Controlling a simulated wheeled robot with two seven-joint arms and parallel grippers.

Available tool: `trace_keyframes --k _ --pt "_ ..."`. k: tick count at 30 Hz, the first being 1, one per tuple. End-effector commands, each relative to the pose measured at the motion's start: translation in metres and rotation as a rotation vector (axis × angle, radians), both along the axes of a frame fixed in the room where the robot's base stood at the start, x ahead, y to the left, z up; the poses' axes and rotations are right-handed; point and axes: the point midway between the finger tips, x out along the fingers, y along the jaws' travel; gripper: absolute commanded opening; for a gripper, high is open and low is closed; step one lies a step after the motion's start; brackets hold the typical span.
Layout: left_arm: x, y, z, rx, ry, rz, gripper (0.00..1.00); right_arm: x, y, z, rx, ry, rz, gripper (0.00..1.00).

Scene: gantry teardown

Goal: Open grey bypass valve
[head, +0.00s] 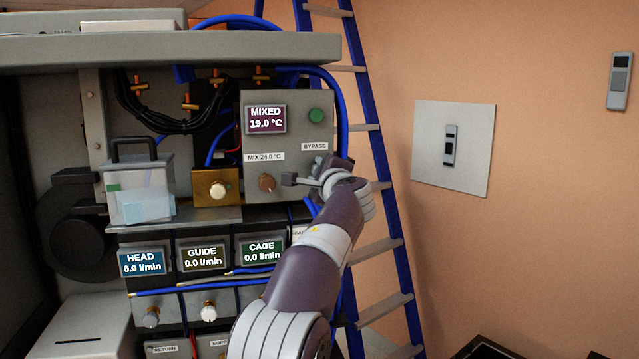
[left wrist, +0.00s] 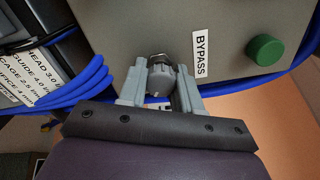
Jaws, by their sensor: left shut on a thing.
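The grey bypass valve knob (left wrist: 160,79) shows in the left wrist view, beside the BYPASS label (left wrist: 201,57) on the grey panel. My left gripper (left wrist: 158,88) is shut on it, one grey finger on each side. In the head view my left gripper (head: 318,178) is at the lower right of the panel, just below the BYPASS label (head: 314,147), and mostly hides the valve. How far the valve is turned cannot be told. My right gripper is in neither view.
The panel bears a MIXED display (head: 266,119) reading 19.0 °C, a green button (head: 316,115) and a brown knob (head: 266,183). Blue hoses (left wrist: 75,88) run close to my left gripper. A blue ladder (head: 377,150) stands behind on the right.

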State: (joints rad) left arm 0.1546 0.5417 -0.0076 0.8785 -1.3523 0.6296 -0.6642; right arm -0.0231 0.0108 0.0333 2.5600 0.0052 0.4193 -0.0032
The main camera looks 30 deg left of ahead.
Motion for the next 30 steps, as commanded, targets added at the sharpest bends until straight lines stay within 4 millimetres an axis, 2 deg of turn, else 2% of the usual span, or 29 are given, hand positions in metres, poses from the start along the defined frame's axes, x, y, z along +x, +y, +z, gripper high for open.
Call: trace_keyframes --k 1,15,30 --pt "0.001 0.000 -0.007 -0.033 -0.026 0.000 0.03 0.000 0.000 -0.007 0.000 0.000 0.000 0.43" --pt "0.001 0.000 -0.004 -0.319 -0.300 0.002 0.03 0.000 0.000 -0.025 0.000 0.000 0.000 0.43" --pt "0.001 0.000 -0.003 -0.453 -0.428 0.002 0.03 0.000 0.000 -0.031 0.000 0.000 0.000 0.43"
